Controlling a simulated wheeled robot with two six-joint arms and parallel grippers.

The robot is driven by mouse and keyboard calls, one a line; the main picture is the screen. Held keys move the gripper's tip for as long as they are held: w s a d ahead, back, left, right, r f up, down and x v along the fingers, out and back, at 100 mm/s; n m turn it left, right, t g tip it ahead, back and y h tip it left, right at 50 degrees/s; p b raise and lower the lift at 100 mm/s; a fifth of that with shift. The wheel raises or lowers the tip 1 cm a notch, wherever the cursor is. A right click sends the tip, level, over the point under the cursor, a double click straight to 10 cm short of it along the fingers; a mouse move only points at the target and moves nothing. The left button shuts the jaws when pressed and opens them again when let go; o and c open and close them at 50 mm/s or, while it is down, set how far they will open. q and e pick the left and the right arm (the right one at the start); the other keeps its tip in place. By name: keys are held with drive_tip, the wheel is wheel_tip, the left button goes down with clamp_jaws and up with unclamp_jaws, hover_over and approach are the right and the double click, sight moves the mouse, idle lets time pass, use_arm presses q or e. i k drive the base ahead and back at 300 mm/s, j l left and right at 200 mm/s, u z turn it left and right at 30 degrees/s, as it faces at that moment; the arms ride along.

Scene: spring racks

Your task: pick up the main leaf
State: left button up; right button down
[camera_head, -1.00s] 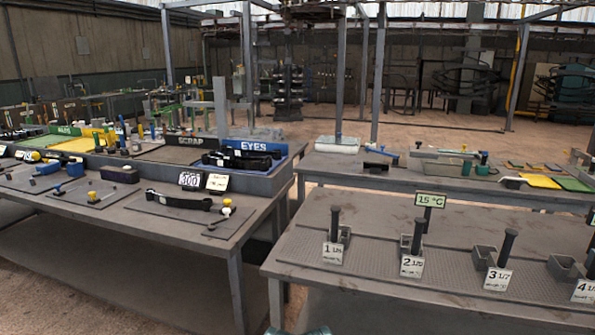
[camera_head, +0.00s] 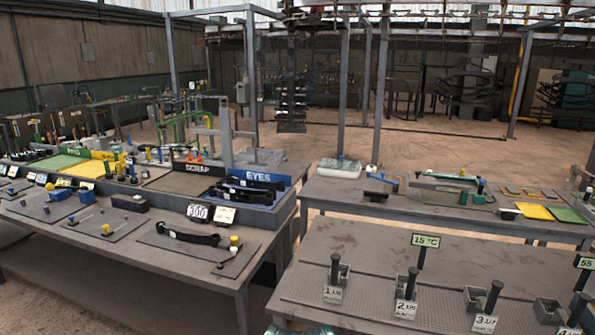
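A long black, slightly curved leaf with an eye-like end (camera_head: 190,234) lies on a dark grey mat on the left bench, in front of the "300" card. A yellow-topped peg (camera_head: 234,242) stands by its right end. Several similar black leaves (camera_head: 250,190) lie in the blue bin marked EYES (camera_head: 265,177) behind it. I cannot tell from labels which leaf is the main one.
The left bench (camera_head: 228,280) also holds blue blocks (camera_head: 62,193), a scrap bin (camera_head: 197,168) and yellow and green trays. The right bench (camera_head: 385,255) carries numbered pegs (camera_head: 336,268) and a "15 °C" sign (camera_head: 425,240). A narrow floor gap separates the benches.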

sight(214, 239)
drive_tip(key=i+j, duration=0.15)
drive_tip(key=j, duration=0.25)
drive_tip(key=i+j+z, duration=0.15)
drive_tip(key=j, duration=0.25)
drive_tip(key=i+j, duration=0.2)
drive_tip(key=j, duration=0.2)
drive_tip(key=i+j+z, duration=0.15)
drive_tip(key=j, duration=0.25)
drive_tip(key=i+j, duration=0.1)
drive_tip(key=j, duration=0.3)
drive_tip(key=z, duration=0.05)
